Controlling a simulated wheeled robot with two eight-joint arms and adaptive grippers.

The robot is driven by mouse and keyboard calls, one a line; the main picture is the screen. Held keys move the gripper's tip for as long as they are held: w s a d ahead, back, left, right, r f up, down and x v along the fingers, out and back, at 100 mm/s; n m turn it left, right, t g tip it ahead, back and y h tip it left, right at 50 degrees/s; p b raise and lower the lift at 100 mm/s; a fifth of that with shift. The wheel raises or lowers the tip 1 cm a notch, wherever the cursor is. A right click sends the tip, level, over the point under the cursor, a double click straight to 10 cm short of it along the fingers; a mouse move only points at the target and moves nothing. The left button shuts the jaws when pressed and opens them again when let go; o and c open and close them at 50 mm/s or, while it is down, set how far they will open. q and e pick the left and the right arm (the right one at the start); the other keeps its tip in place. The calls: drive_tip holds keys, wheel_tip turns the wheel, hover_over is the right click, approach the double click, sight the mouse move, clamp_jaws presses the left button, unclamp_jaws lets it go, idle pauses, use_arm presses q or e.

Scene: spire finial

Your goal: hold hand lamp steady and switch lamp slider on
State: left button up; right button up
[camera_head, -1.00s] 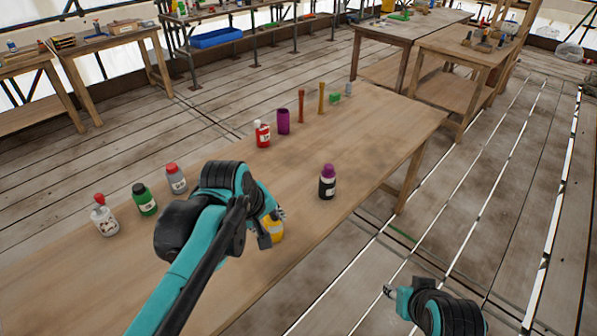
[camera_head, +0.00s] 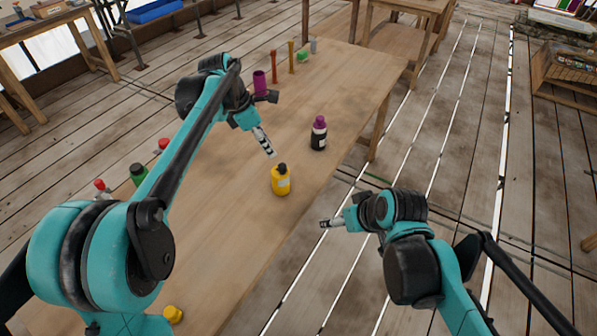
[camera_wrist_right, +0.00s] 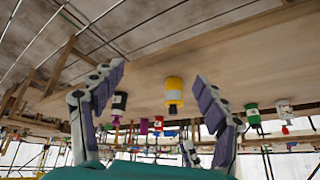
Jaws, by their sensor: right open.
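I cannot make out for sure which thing is the hand lamp, and no slider shows clearly. A yellow bottle-like thing (camera_head: 281,181) with a black top and pale label stands upright near the table's front edge; the right wrist view shows it upside down (camera_wrist_right: 174,92). My left gripper (camera_head: 266,145) hangs just above and behind it, apart from it; its fingers show edge-on, so their opening is unclear. My right gripper (camera_head: 326,223) is off the table's front edge. It is open and empty in the right wrist view (camera_wrist_right: 159,74), the yellow thing lying between its fingers in the picture, farther off.
A black bottle with a purple cap (camera_head: 319,134) stands behind and right. A green bottle (camera_head: 138,173) is partly behind my left arm.

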drive_tip(key=w+a+n+g+y, duration=0.1)
drive_tip(key=w+a+n+y, duration=0.25)
drive_tip(key=w, duration=0.55)
drive_tip(key=n+y, duration=0.3)
approach(280, 180)
drive_tip(key=s+d, duration=0.2)
drive_tip(key=w+f+n+y, duration=0.1)
drive_tip(key=w+f+n, duration=0.1)
drive_tip(key=w+a+f+n+g+y, duration=0.1)
drive_tip(key=w+f+n, duration=0.1)
drive_tip(key=w+f+n+y, duration=0.2)
drive_tip(key=shift+w+a+f+g, duration=0.1)
drive_tip(key=shift+w+a+g, duration=0.15)
drive_tip(key=shift+w+g, duration=0.15)
drive_tip(key=shift+f+n, duration=0.25)
drive_tip(key=shift+w+a+f+y, duration=0.2)
drive_tip(key=shift+a+f+y, duration=0.1)
drive_tip(key=shift+y, duration=0.15)
drive_tip(key=x, duration=0.7)
